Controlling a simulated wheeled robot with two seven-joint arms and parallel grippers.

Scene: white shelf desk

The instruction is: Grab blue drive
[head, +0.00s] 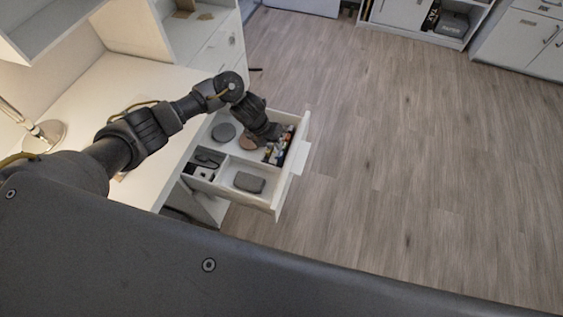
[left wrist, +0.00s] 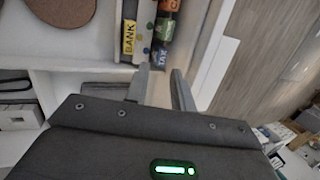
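In the left wrist view, several small coloured drive-like items lie close together in the drawer. One carries a yellow label reading BANK (left wrist: 129,35). One with a dark blue label reading TAX (left wrist: 159,56) sits at the near end of its row, just beyond my fingertips. Red, green and orange items lie behind it. In the head view this coloured cluster (head: 279,150) is at the drawer's right side, partly hidden by my gripper. My left gripper (left wrist: 160,76) is open, its two fingers apart with nothing seen between them. It reaches into the drawer in the head view (head: 268,136). My right gripper is not in view.
The open white drawer (head: 292,173) has dividers. It holds a grey disc (head: 224,131), a brown disc (head: 248,143), a dark grey case (head: 249,182) and small dark items in another compartment. The white desk (head: 80,95) with a lamp is at left. The wooden floor at right is clear.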

